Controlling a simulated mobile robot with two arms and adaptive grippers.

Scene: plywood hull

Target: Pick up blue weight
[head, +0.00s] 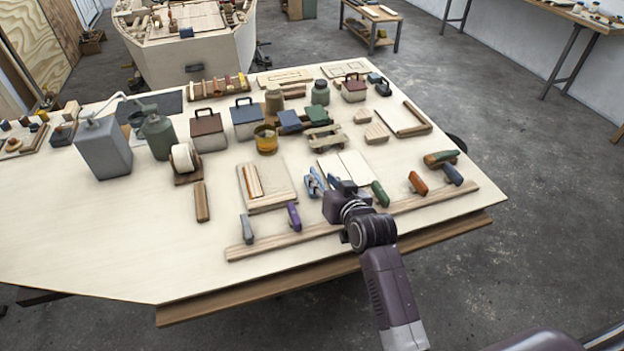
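A small dark blue block-like piece (289,122) lies mid-table, beside a dark green one (316,115); it may be the blue weight, but I cannot tell for sure. My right gripper (345,189) is over the front part of the table, near the pale boards, with blue-handled tools (314,182) close to its left side. The blue piece lies farther back and to the left, clear of the gripper. The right fingers are small and partly hidden by the wrist, so their opening does not show. My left gripper is out of view.
The pale table (120,240) is crowded with lidded boxes, jars and an amber pot (266,139). A wooden strip (350,222) with several coloured handles runs along the front edge. The left front of the table is bare. A plywood hull (195,55) stands behind.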

